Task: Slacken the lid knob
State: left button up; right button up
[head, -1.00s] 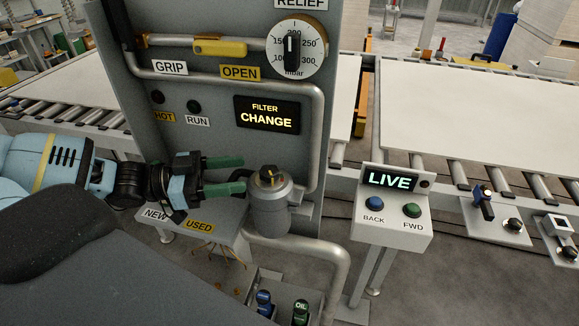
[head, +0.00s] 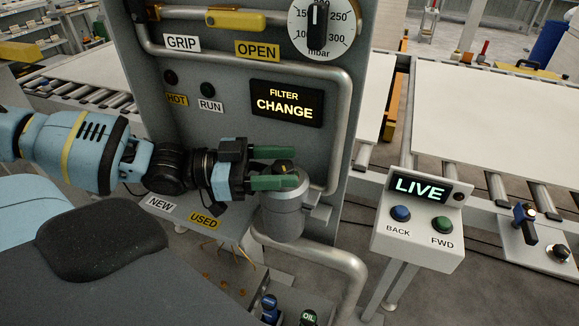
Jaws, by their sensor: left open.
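The lid knob (head: 284,167) is a small dark piece with a yellow mark on top of the grey filter canister (head: 283,214), below the panel. My left gripper (head: 275,168) comes in from the left with its two green fingers open. The fingers reach over the canister lid, one behind the knob and one in front of it. The front finger hides part of the lid and knob. I cannot tell whether either finger touches the knob. My right gripper is not in view.
The grey panel (head: 230,130) rises behind the canister, with a pipe (head: 345,130) on its right. A display reads FILTER CHANGE (head: 286,104). NEW and USED labels (head: 205,220) mark a shelf below my gripper. A LIVE button box (head: 418,225) stands right.

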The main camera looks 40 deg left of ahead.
pick_arm(q)
jog(key=shift+w+d, duration=0.15)
jog(key=shift+d, duration=0.05)
jog(key=shift+r, duration=0.1)
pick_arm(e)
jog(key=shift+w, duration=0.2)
pick_arm(q)
jog(key=c, duration=1)
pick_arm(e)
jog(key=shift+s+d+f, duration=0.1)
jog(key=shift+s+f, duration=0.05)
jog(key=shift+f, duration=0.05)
pick_arm(q)
jog(key=shift+o, duration=0.2)
